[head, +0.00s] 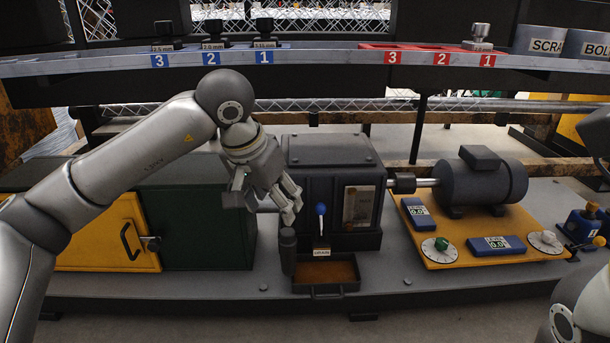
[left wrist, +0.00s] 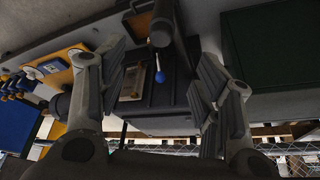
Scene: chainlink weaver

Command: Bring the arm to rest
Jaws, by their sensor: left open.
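My left arm reaches in from the left in the head view. Its gripper (head: 288,202) hangs in front of the dark machine housing (head: 318,153), left of the blue-knobbed lever (head: 320,209). In the left wrist view the fingers of this gripper (left wrist: 162,60) stand wide apart and hold nothing. The blue knob (left wrist: 160,77) and a dark upright cylinder (left wrist: 161,25) show between them, with the housing behind. In the head view the cylinder (head: 288,250) stands below the fingertips; whether they touch cannot be told. Part of my right arm shows at the lower right, without its gripper.
A shallow tray (head: 327,287) sits below the lever. A green cabinet (head: 208,225) and a yellow door (head: 105,235) stand left. A motor (head: 483,182) and a yellow control panel (head: 470,258) are right. An overhead shelf (head: 330,68) carries numbered places and labelled bins (head: 540,41).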

